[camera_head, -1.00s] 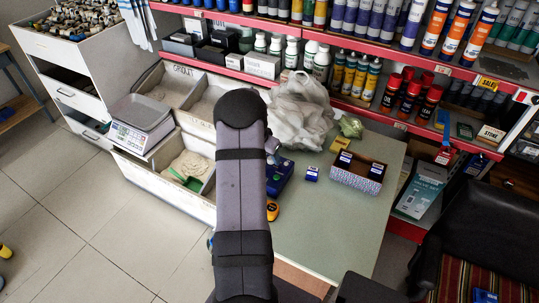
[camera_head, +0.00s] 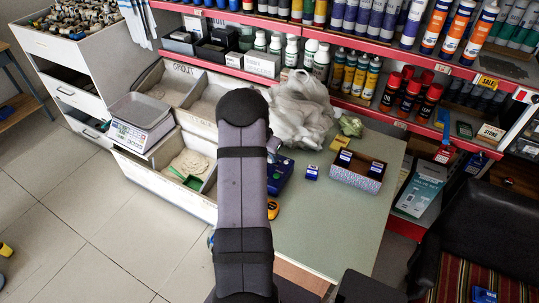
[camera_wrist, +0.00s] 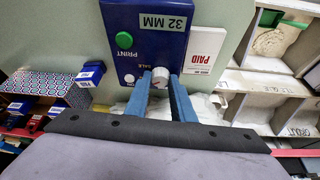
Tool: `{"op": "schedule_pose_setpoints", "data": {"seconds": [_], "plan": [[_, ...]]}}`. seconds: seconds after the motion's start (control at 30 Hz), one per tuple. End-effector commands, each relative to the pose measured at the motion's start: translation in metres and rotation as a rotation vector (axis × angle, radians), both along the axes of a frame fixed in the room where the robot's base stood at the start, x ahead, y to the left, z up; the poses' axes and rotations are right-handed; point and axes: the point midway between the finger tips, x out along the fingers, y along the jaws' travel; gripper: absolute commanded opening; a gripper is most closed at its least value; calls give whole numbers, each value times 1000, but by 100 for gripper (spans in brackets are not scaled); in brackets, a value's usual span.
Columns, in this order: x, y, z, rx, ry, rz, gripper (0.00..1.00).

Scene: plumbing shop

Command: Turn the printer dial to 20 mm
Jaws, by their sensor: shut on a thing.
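The blue printer (camera_wrist: 146,30) is in the wrist view at top centre, with a label reading 32 MM, a green PRINT button (camera_wrist: 124,40) and a small light button. Its white dial (camera_wrist: 160,76) sits at the edge nearest my gripper. My gripper (camera_wrist: 161,82) has its two blue fingers on either side of the dial, shut on it. The dial's pointer and scale are too small to read. In the head view the printer (camera_head: 281,176) is partly hidden behind my arm.
A white PAID card (camera_wrist: 205,50) lies beside the printer. A small blue box (camera_head: 312,173) and a patterned box (camera_head: 358,171) stand on the green counter (camera_head: 320,225). A plastic bag (camera_head: 300,108) lies behind. The counter's front is mostly clear.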

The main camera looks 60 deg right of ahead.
Motion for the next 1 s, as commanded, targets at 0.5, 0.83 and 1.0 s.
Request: {"op": "schedule_pose_setpoints", "data": {"seconds": [0.5,0.83,1.0], "plan": [[-4,1,4,3,0,289,0],[-5,0,4,2,0,416,0],[-5,-1,3,0,0,457,0]]}}
